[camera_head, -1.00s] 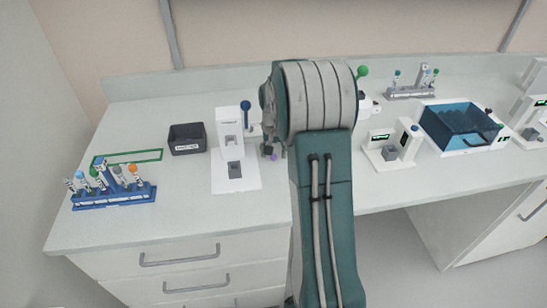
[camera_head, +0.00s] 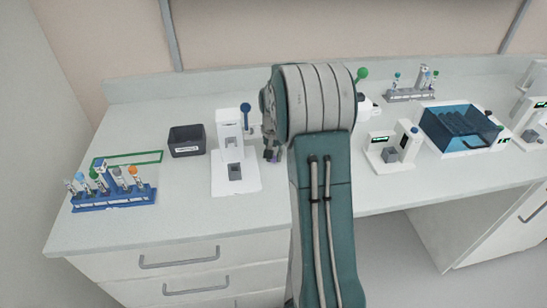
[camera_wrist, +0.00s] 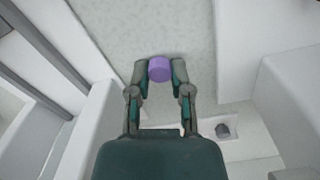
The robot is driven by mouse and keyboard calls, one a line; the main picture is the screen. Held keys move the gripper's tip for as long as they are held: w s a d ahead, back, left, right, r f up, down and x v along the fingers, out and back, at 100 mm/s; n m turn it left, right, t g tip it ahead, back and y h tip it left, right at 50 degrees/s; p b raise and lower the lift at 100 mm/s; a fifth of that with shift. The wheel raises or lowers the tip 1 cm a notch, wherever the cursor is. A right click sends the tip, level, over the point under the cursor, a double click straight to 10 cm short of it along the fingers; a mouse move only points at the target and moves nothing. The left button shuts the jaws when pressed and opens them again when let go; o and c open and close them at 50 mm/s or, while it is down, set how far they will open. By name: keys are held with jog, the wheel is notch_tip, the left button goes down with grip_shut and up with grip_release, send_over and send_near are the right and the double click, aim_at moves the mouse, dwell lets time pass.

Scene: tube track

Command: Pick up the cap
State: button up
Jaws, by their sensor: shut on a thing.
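A purple cap (camera_wrist: 159,68) sits between the fingertips of my gripper (camera_wrist: 160,72) in the wrist view. Both fingers touch its sides, and the gripper is shut on it. The pale bench surface lies beyond the cap; I cannot tell whether the cap touches it. In the head view my gripper (camera_head: 272,154) is partly hidden by my arm, low over the bench just right of a white device. The cap is too small to make out clearly there.
The white device (camera_head: 222,160) with a blue-knobbed lever stands close left of my gripper. A dark box (camera_head: 187,150) and blue tube rack (camera_head: 115,202) are further left. Another white device (camera_head: 377,160) and a blue-lidded bath (camera_head: 460,128) stand right. The front bench is clear.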

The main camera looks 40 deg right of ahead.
jog(key=shift+r, duration=0.7)
jog(key=s+a+r, duration=0.2)
jog(key=s+r, duration=0.2)
jog(key=s+a+r, duration=0.2)
jog(key=s+r, duration=0.1)
jog(key=s, duration=0.1)
jog(key=s+a+r, duration=0.2)
jog(key=s+r, duration=0.2)
jog(key=shift+s+a+r, duration=0.25)
jog(key=shift+r, duration=0.05)
jog(key=shift+r, duration=0.1)
